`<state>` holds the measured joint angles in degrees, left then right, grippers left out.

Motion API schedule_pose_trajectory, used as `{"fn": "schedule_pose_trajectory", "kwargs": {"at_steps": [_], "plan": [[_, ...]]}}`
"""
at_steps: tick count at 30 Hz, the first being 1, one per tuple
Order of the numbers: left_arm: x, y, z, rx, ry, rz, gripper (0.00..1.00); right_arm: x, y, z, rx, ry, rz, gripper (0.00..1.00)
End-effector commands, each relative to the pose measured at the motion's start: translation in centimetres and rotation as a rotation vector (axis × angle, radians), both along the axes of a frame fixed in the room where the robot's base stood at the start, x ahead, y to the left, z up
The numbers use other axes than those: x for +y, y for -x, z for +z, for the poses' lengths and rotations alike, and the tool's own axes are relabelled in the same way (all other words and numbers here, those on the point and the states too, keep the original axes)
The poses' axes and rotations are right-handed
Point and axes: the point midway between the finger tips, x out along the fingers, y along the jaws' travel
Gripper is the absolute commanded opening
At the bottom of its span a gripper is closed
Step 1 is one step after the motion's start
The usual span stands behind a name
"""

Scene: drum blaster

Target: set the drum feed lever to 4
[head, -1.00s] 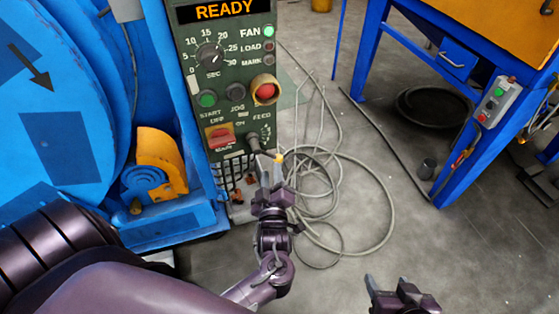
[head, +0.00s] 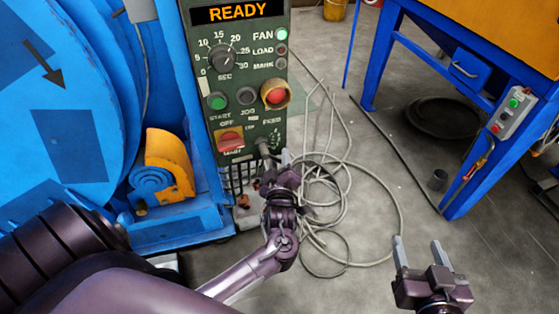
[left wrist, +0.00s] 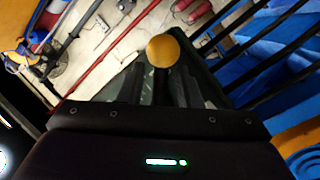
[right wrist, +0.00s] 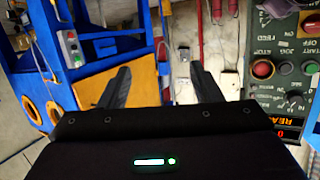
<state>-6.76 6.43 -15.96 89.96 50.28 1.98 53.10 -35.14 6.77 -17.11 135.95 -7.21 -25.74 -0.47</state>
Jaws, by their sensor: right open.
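The feed lever (head: 263,148) is a grey stub at the lower right of the green control panel (head: 236,112), below the FEED label. My left gripper (head: 279,163) is at the lever's end and hides part of it. In the left wrist view a round orange-yellow knob (left wrist: 163,50) sits at the fingertips, centred between the dark fingers. I cannot tell whether the fingers press on it. The feed scale (head: 273,138) is too small to read. My right gripper (head: 418,252) is open and empty over the floor, well away from the panel.
The blue drum machine (head: 75,110) and an orange-yellow guard (head: 168,165) stand left of the panel. Looped grey cable (head: 345,195) lies on the floor to the right. A blue-legged machine (head: 475,165) with a small button box (head: 513,112) stands further right.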

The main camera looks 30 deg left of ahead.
Motion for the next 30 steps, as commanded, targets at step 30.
{"fn": "schedule_pose_trajectory", "kwargs": {"at_steps": [30], "plan": [[-0.2,-0.4,0.3,-0.118,0.102,0.004,0.00,-0.2,-1.6,8.3,-0.361,-0.145,-0.020,0.58]]}}
